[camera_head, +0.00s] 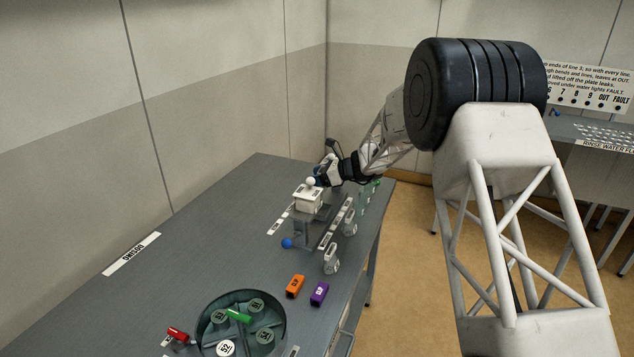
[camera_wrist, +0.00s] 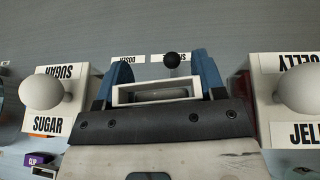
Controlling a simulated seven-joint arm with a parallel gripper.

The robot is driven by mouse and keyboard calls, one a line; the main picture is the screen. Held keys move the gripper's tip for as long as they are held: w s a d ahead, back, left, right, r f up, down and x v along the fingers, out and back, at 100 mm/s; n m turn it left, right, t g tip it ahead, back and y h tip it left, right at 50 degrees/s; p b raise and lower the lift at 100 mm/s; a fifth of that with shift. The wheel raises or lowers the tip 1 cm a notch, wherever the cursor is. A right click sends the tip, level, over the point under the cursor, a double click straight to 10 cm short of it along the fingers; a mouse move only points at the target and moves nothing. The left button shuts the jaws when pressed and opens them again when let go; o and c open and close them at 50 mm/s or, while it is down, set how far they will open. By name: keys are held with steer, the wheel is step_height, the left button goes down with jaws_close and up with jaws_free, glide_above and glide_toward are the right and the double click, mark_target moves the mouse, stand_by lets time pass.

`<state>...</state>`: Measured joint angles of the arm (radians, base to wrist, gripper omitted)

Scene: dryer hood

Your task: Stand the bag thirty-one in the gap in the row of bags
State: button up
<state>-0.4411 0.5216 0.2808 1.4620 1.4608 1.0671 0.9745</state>
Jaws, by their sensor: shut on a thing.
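My gripper (camera_head: 326,172) is at the far end of the grey table, beside a white knobbed box, with the arm reaching in from the right. In the wrist view, the blue fingers of my gripper (camera_wrist: 161,62) stand on either side of a white, frame-like thing (camera_wrist: 152,87) with a dark inside. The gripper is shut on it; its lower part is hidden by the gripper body. No legible "thirty-one" shows, and I cannot pick out that bag or the gap in a row of bags. Whether the held thing is a bag, I cannot tell.
White knobbed boxes marked SUGAR (camera_wrist: 48,100) and JELLY (camera_wrist: 290,100) flank my gripper closely. A blue ball (camera_head: 287,243), orange block (camera_head: 295,286), purple block (camera_head: 319,293) and round dark green dish (camera_head: 278,330) are nearer on the table (camera_head: 190,255). The table's left middle is clear.

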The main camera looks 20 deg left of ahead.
stand_by(0.6)
steer(key=shift+s+d+r, duration=0.1)
steer(key=shift+s+d, duration=0.05)
steer(key=shift+d, duration=0.65)
steer(key=s+d+m+t, duration=0.1)
steer(key=s+d, duration=0.2)
steer(key=d, duration=0.5)
steer(key=s+d+f, duration=0.1)
steer(key=s+d, duration=0.1)
steer(key=s, duration=0.8)
steer(key=shift+d+f, duration=0.2)
steer(key=shift+f, duration=0.1)
steer(key=shift+f, duration=3.1)
steer(key=shift+f, duration=0.1)
steer(key=shift+f, duration=1.8)
steer(key=shift+f, duration=0.1)
